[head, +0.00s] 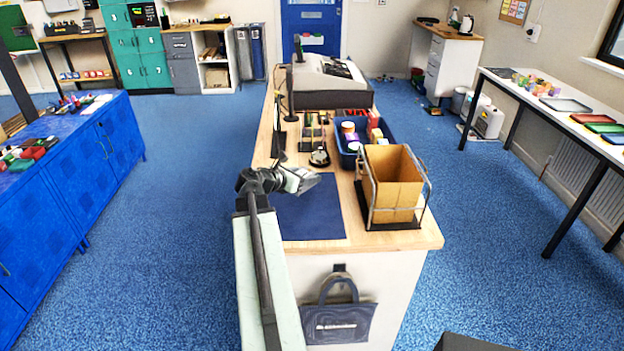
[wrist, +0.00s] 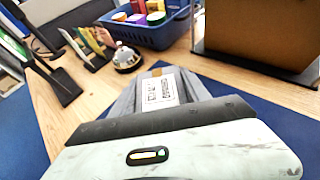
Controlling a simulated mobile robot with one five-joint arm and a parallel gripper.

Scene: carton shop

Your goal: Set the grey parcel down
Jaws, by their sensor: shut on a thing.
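The grey parcel (wrist: 160,91) shows in the wrist view just beyond my gripper's housing, with a white printed label and a strip of brown tape on it. My gripper (wrist: 158,98) is shut on it. In the head view my gripper (head: 301,181) is over the far left part of the dark blue mat (head: 312,217) on the wooden counter (head: 405,240). The parcel is small and mostly hidden there. I cannot tell the exact gap between parcel and mat.
Right of the mat stands an open brown carton (head: 393,185) in a wire frame. Behind are a blue basket (head: 350,160) of coloured items, a bell (head: 319,157), a card rack (head: 312,135) and a large grey machine (head: 330,90). The near mat is clear.

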